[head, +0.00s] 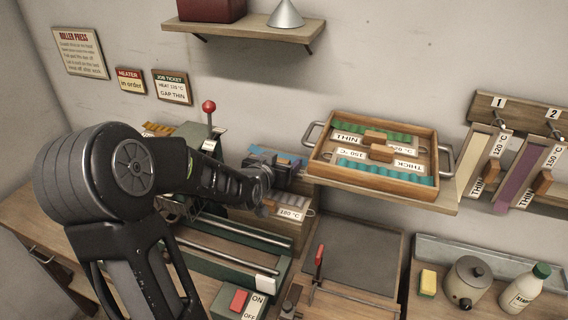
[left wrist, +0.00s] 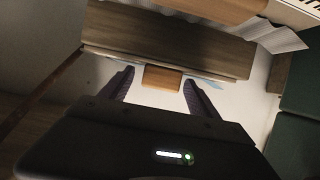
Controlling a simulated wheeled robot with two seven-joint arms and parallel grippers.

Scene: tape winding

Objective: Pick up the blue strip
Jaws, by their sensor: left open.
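Blue shows in the head view as a small patch (head: 291,160) by the end of my left arm, mostly hidden by the gripper; I take it to be the blue strip. In the left wrist view a thin light-blue sliver (left wrist: 208,84) shows beside the right finger. My left gripper (head: 283,172) is at the wooden box (head: 285,230) labelled 180 °C, left of the tray shelf. In the left wrist view its two fingers (left wrist: 158,92) are apart, with a small orange-brown wooden block (left wrist: 162,78) between and beyond them. Contact cannot be told. My right gripper is not in view.
A wooden tray (head: 427,194) with THIN and THICK labels sits on a shelf right of the gripper. A cream strip (head: 474,166) and a purple strip (head: 520,180) hang at the right. The roller press, with a red-knobbed lever (head: 209,107), stands behind my arm.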

